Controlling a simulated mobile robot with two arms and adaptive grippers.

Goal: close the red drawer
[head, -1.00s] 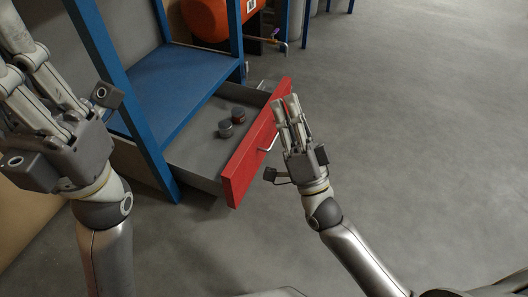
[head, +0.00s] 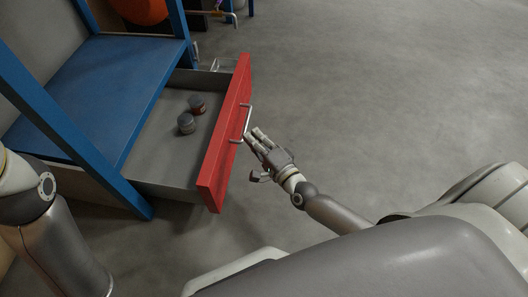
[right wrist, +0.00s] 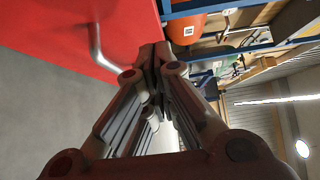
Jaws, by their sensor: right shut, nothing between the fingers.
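The red drawer (head: 222,150) is pulled out from under the blue-framed bench, its grey inside showing. Its metal handle (head: 247,122) is on the outer face and also shows in the right wrist view (right wrist: 96,46). My left gripper is out of view.
The blue bench top (head: 105,80) and its blue leg (head: 75,130) stand left of the drawer. An orange tank (right wrist: 186,28) and shelving lie beyond. The grey floor (head: 400,90) on the right is clear.

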